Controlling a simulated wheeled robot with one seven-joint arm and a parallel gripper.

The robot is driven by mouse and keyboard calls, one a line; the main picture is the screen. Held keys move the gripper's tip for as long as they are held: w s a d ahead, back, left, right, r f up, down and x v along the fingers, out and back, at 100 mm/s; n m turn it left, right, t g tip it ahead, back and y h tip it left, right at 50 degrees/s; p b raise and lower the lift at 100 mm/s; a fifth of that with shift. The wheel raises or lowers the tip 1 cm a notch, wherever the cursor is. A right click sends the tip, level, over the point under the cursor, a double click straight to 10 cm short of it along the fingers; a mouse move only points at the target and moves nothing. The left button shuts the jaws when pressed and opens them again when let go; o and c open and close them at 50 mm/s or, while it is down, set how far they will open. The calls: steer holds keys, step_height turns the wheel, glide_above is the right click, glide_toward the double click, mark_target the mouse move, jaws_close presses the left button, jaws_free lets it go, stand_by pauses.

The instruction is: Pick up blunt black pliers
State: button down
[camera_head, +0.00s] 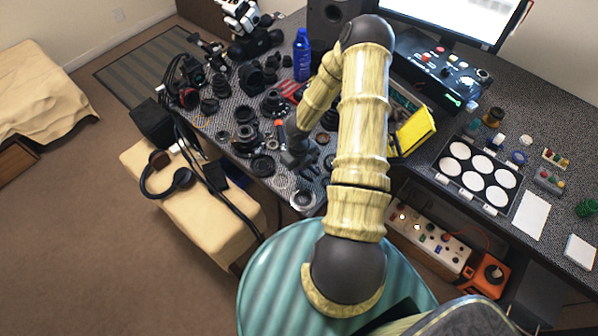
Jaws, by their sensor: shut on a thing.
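My gripper (308,170) is at the end of my wood-textured arm, low over the cluttered part of the desk near its front edge. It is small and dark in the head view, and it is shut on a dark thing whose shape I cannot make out. I cannot pick out the blunt black pliers with certainty among the dark parts around the gripper. My arm hides part of the desk behind and to the right of it.
Black lens rings and parts crowd the desk (228,103) left of my gripper. A blue bottle (302,56) stands behind. A silver-rimmed ring (303,199) lies at the front edge. A yellow box (413,131) and a tray of white discs (480,165) are right.

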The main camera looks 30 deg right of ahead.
step_height(320, 180, up, 6)
steer(key=shift+r+p, duration=0.1)
steer(key=shift+p, duration=0.2)
